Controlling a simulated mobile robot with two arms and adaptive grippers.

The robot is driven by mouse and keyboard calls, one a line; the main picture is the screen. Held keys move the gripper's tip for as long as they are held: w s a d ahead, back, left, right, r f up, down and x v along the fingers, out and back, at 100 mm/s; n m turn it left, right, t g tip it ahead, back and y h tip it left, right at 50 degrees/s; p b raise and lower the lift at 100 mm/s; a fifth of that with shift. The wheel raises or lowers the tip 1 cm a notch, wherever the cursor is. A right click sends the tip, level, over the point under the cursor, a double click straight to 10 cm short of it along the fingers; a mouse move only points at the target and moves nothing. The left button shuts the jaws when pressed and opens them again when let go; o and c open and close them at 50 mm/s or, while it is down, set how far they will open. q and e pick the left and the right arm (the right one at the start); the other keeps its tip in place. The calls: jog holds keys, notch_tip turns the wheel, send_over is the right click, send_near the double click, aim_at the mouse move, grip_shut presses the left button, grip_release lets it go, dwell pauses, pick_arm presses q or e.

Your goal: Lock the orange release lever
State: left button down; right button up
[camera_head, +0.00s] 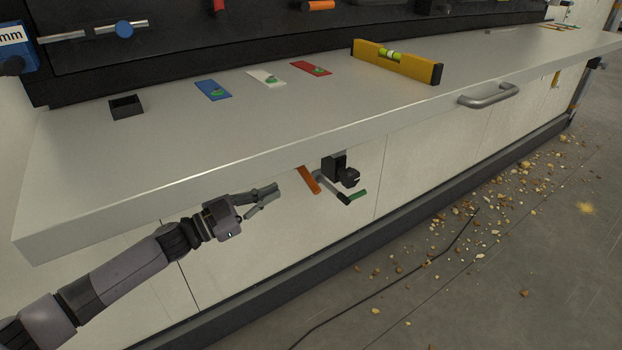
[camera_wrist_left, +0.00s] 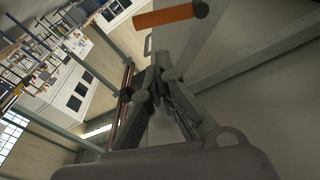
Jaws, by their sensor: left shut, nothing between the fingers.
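The orange release lever (camera_head: 308,179) hangs tilted just under the front edge of the workbench, its upper end hidden by the bench top. It sits beside a black clamp-like mechanism (camera_head: 334,166) with a green-tipped crank handle (camera_head: 357,195). My left gripper (camera_head: 279,191) is shut and empty, just left of the lever and apart from it. In the left wrist view an orange bar (camera_wrist_left: 165,17), seemingly the lever, crosses the top beyond the fingertips (camera_wrist_left: 160,65). My right gripper is not in view.
The workbench top (camera_head: 190,140) overhangs above my left gripper. On it lie blue (camera_head: 212,90), white and red plates, a black open box (camera_head: 126,107) and a yellow spirit level (camera_head: 395,62). A grey handle (camera_head: 488,95) is at the front edge. Debris and a cable lie on the floor.

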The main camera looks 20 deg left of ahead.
aim_at(308, 178)
pick_arm(q)
jog(key=p+x, duration=0.1)
jog(key=x, duration=0.9)
jog(key=shift+f, duration=0.1)
